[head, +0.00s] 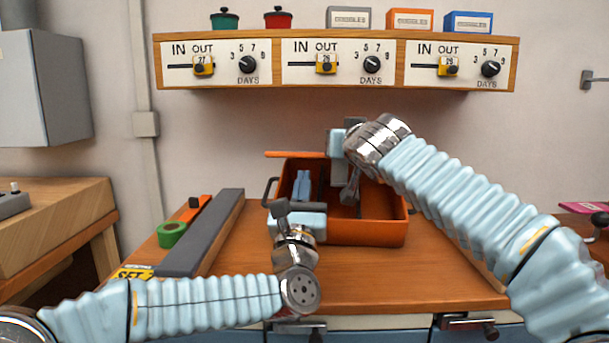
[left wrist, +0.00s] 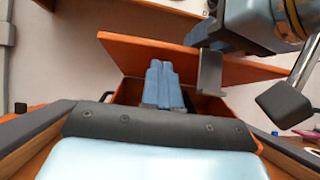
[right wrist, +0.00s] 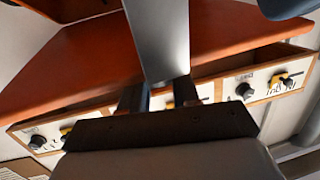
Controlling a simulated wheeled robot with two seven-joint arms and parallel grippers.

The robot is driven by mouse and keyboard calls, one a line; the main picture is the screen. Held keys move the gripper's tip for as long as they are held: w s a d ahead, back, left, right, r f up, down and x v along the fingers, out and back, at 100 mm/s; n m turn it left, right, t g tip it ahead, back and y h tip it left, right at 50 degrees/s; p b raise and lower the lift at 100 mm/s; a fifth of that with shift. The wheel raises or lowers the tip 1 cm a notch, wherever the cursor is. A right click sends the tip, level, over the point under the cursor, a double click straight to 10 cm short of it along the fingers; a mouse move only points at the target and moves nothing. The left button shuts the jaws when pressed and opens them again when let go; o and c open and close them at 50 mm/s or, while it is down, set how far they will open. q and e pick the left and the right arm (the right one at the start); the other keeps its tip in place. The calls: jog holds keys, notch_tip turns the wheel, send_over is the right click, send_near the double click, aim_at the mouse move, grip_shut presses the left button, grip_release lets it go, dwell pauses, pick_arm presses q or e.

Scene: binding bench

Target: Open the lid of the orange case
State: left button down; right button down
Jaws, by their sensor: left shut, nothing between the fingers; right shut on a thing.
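My right gripper (head: 335,143) is at the lid's edge, shut on a grey metal tab (right wrist: 158,40) that appears to belong to the lid; the contact is partly hidden. My left gripper (head: 301,180) is shut and empty, its two blue fingers together over the case opening, under the raised lid.
A dark grey bar (head: 205,235), an orange block (head: 190,208) and a green tape roll (head: 172,234) lie left of the case. A shelf with dials (head: 335,62) hangs above. The bench in front of the case is mostly clear.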

aim_at(306, 154)
pick_arm(q)
jog(key=shift+x, duration=1.3)
pick_arm(e)
jog(key=shift+r, duration=0.1)
pick_arm(q)
jog(key=shift+r, duration=0.9)
pick_arm(e)
jog(key=shift+a+f, duration=0.1)
jog(key=shift+f, duration=0.1)
pick_arm(q)
jog(key=shift+r, duration=0.15)
pick_arm(e)
jog(key=c, duration=0.8)
grip_release()
pick_arm(q)
jog(key=shift+s, duration=0.15)
pick_arm(e)
jog(key=shift+a, duration=0.1)
pick_arm(q)
jog(key=shift+d, duration=0.1)
pick_arm(e)
jog(key=shift+f, duration=0.1)
